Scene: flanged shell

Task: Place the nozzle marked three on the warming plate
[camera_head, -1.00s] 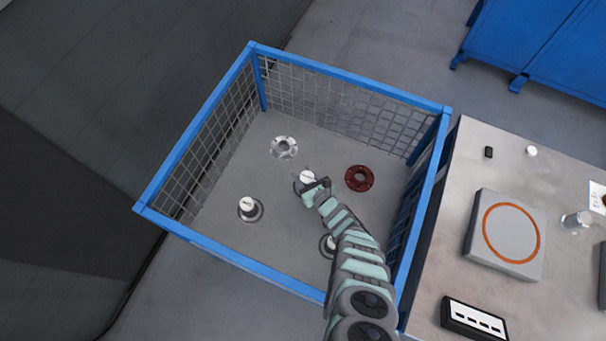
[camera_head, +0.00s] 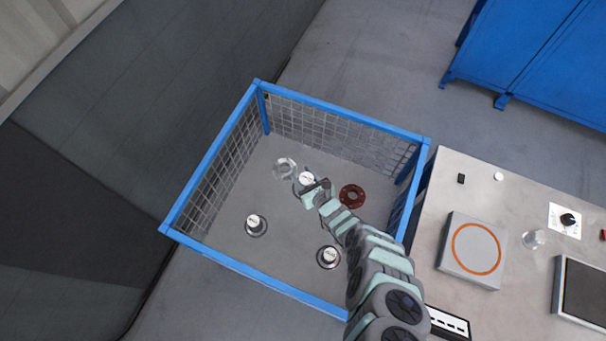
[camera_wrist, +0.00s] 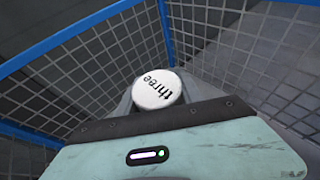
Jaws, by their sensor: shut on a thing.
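In the wrist view a white round cap (camera_wrist: 157,91) with the printed word "three" is the top of the nozzle marked three. In the head view this nozzle (camera_head: 306,178) is at my gripper's tip, inside the blue mesh crate (camera_head: 238,266). My gripper (camera_head: 313,186) is shut on it; the fingers are mostly hidden. Whether the nozzle touches the crate floor I cannot tell. The likely warming plate is a grey square block (camera_head: 465,274) with an orange ring, on the table (camera_head: 440,195) to the right. Its top is bare.
Two other white-capped nozzles, one at the left (camera_head: 256,224) and one nearer the front (camera_head: 328,257), stand in the crate with a clear flange (camera_head: 285,168) and a dark red flange (camera_head: 351,196). The crate's walls surround my gripper. A clear glass piece (camera_head: 533,239) and a dial (camera_head: 567,220) are on the table.

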